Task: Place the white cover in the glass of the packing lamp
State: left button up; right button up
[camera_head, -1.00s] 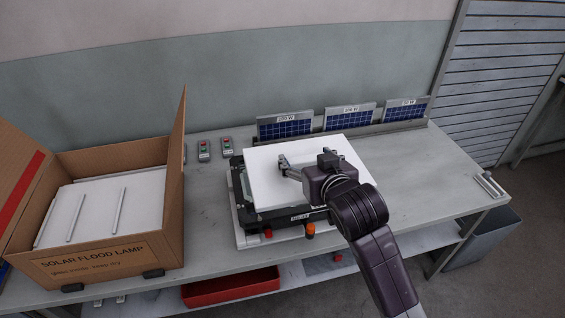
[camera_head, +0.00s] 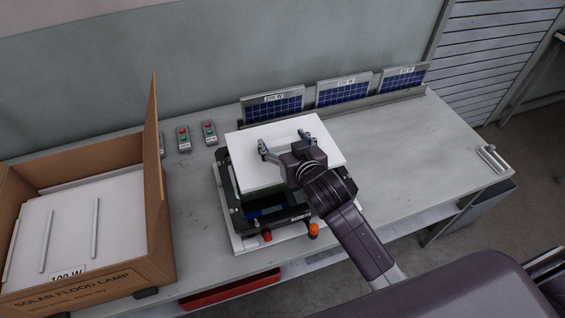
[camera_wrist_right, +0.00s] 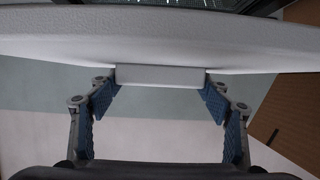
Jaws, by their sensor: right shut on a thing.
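The white cover (camera_head: 245,150) is a flat square plate with a raised block handle. My right gripper (camera_head: 283,142) is shut on this handle; in the right wrist view the blue-padded fingers stand on both sides of the white handle (camera_wrist_right: 160,77). The cover hangs over the back part of the black-framed lamp (camera_head: 236,212) and hides much of it. The lamp's front edge and part of its dark inside show below the cover. The lamp sits on a white fixture (camera_head: 229,232) on the bench. My left gripper is not in view.
An open cardboard box (camera_head: 157,225) with white panels stands at the left. Several small button boxes (camera_head: 209,132) lie behind the lamp. Solar panels (camera_head: 272,107) stand in a rack at the back. An orange knob (camera_head: 314,230) sits at the fixture's front. The bench's right part (camera_head: 410,150) is mostly clear.

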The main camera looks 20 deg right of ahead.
notch_tip(320, 180, down, 10)
jog(key=shift+r, duration=0.2)
jog(key=shift+f, duration=0.1)
jog(key=o, duration=1.1)
jog(key=shift+c, duration=0.2)
jog(key=b+v, duration=0.1)
jog(key=v, duration=1.1)
jog(key=shift+s+d, duration=0.1)
